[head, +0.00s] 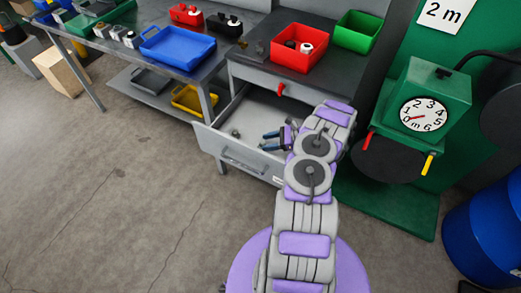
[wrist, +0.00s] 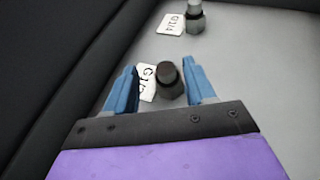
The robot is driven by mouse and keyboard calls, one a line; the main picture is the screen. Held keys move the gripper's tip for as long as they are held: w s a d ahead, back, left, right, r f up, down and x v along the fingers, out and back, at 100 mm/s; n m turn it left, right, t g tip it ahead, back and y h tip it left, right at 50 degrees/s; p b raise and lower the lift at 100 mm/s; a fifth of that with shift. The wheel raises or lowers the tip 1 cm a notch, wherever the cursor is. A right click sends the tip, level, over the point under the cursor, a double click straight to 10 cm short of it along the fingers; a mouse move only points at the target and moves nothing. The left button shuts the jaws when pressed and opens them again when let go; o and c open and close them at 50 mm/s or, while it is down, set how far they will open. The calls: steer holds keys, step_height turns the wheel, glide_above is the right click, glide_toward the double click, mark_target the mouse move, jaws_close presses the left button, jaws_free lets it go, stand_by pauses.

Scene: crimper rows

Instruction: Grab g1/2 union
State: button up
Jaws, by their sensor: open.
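A dark-topped union (wrist: 167,82) with a hex body stands in the drawer, beside a white label (wrist: 147,84) that reads "G1/" with the rest hidden. My gripper (wrist: 162,77) is open, with one blue finger on each side of this union in the wrist view. I cannot tell whether the fingers touch it. A second fitting (wrist: 195,20) with a pale top stands farther off beside a label "G1/4" (wrist: 171,25). In the head view my gripper (head: 272,141) is over the open drawer (head: 232,152), and a small fitting (head: 236,133) shows to its left.
The drawer's dark side wall (wrist: 60,70) runs along the left in the wrist view. Above the drawer, a red bin (head: 283,62) and a green bin (head: 356,40) sit on the bench. A green gauge stand (head: 436,85) is at the right.

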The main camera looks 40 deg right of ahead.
mark_target(263, 142)
steer(key=shift+d+f+b+x, duration=0.1)
steer(key=shift+b+x, duration=0.15)
steer(key=shift+x, duration=0.35)
steer(key=shift+d+f+b+x, duration=0.1)
steer(key=shift+b+x, duration=0.1)
steer(key=shift+x, duration=0.45)
steer(key=shift+w+f, duration=0.2)
steer(key=shift+w, duration=0.2)
steer(key=shift+w+d, duration=0.1)
steer(key=shift+a+r, duration=0.15)
steer(key=shift+a, duration=0.4)
steer(key=c, duration=0.5)
steer(key=shift+d+f, duration=0.2)
steer(key=shift+d, duration=0.1)
jaws_close()
